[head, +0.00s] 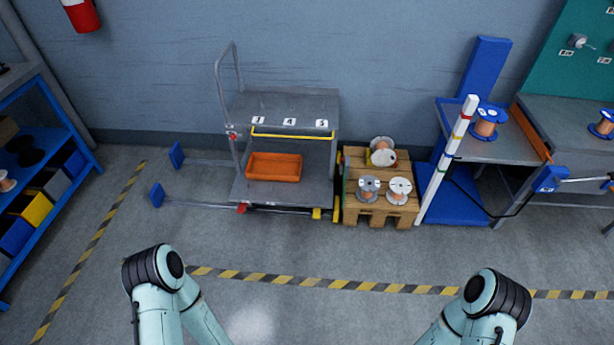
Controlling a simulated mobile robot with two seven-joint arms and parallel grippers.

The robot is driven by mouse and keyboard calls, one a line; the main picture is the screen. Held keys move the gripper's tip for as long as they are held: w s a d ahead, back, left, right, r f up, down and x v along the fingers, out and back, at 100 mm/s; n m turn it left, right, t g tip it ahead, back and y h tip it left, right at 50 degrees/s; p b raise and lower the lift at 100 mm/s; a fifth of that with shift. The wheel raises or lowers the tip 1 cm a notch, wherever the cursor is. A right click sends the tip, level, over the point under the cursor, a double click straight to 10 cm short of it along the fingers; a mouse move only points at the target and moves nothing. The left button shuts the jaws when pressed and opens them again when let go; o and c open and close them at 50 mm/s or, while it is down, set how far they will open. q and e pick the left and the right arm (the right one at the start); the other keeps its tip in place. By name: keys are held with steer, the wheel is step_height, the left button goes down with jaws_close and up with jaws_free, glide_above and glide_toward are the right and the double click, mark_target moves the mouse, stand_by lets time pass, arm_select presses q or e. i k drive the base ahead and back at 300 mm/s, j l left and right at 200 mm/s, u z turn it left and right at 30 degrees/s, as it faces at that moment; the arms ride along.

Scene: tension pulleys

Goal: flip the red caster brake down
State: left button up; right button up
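A grey two-level cart (285,105) stands against the wall, left of centre. A small red piece, which looks like the caster brake (241,208), is at the cart's lower front left corner, near the floor. It is too small to tell whether it is up or down. Bent parts of both my arms show at the bottom of the head view, well in front of the cart. Both grippers are out of view.
An orange bin (274,167) sits on the cart's lower shelf. A wooden pallet (380,211) with several spools stands right of the cart, beside a striped pole (447,160). Blue end plates (157,195) stand at left. The floor in front is clear.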

mark_target(243, 206)
steer(key=i+j+z, duration=0.1)
steer(key=i+j, duration=0.4)
steer(key=i+j+z, duration=0.1)
steer(key=i+j, duration=0.4)
steer(key=i+j+z, duration=0.15)
steer(key=i+j, duration=0.35)
steer(key=i+j+z, duration=0.1)
steer(key=i+j, duration=0.35)
steer(key=j, duration=0.3)
